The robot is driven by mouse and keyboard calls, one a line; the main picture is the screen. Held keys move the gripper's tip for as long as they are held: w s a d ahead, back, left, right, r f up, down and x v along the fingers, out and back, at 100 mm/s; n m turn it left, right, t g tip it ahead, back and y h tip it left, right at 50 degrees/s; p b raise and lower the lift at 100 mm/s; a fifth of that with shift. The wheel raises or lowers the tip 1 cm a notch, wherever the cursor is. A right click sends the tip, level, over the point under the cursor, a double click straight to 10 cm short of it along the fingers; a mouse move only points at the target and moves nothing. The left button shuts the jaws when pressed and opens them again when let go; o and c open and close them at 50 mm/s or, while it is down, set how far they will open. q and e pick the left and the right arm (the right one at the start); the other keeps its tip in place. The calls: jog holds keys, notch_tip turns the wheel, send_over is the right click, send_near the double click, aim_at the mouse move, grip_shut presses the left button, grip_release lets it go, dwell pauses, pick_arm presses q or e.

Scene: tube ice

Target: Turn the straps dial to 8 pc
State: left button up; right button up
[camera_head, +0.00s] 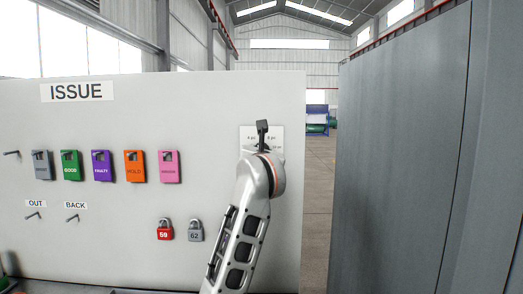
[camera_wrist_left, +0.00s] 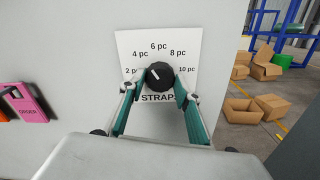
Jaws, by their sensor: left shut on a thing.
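The straps dial (camera_wrist_left: 160,75) is a round black knob with a white mark. It sits on a white scale plate (camera_wrist_left: 123,42) labelled 2 pc, 4 pc, 6 pc, 8 pc, 10 pc and STRAPS. The mark appears to point up and left, towards the 4 pc side; the exact setting is hard to tell. My left gripper (camera_wrist_left: 160,82) is shut on the dial, one green finger at each side. In the head view the scale plate (camera_head: 246,132) is partly covered by my left arm, and the dial is hidden. My right gripper is out of view.
The white ISSUE board (camera_head: 120,125) carries several coloured tags, small pegs, a red padlock (camera_head: 165,230) and a grey padlock (camera_head: 195,231). A grey panel (camera_head: 400,170) stands to the right across a gap. Cardboard boxes (camera_wrist_left: 245,110) lie beyond the board.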

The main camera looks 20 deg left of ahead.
pick_arm(q)
jog(key=shift+m+p, duration=0.9)
jog(key=shift+m, duration=6)
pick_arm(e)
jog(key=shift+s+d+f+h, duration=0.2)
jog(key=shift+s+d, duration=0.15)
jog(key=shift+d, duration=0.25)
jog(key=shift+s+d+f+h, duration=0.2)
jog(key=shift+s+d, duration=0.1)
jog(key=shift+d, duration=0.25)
pick_arm(q)
jog(key=o, duration=1.1)
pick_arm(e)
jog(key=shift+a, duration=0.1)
